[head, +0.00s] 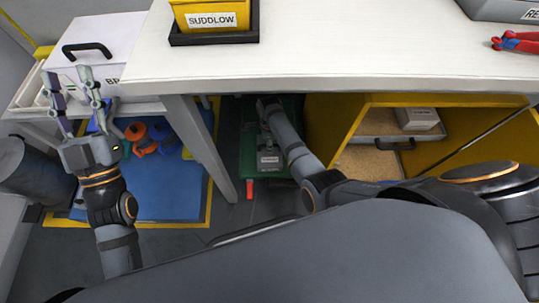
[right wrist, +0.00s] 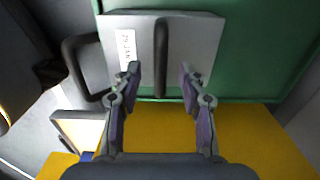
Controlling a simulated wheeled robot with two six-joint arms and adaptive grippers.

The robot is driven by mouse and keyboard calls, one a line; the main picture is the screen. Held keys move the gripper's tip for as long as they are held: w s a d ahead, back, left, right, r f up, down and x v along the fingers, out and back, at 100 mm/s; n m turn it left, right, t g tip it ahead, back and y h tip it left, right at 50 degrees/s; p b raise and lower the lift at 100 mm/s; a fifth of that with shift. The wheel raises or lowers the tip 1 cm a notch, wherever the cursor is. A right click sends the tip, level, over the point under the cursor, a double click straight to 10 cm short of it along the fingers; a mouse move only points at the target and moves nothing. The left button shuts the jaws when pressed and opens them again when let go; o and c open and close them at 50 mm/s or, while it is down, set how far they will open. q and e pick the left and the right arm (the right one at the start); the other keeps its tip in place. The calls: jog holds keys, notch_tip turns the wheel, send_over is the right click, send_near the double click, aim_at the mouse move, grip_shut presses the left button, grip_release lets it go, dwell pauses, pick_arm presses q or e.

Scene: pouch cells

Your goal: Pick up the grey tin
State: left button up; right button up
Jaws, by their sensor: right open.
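A grey box with a dark bar handle and a white label, which looks like the grey tin (right wrist: 200,40), lies against a green surface at the top of the right wrist view. My right gripper (right wrist: 160,72) is open, with its two fingertips on either side of the dark handle; I cannot tell whether they touch it. In the head view my right arm reaches down under the table, where its hand is partly hidden. My left gripper (head: 67,78) is open and empty, fingers up, in front of a white box at the left.
The white table (head: 330,60) stands above my right arm, with a yellow SUDDLOW bin (head: 215,12) on it. A yellow cabinet (head: 330,125) with a drawer is right of the arm. A green surface (head: 250,150) lies below. Orange and blue items sit on a blue mat (head: 180,200).

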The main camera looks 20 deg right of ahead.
jog(key=shift+f, duration=0.1)
grip_shut()
dwell(0.3)
dwell(0.4)
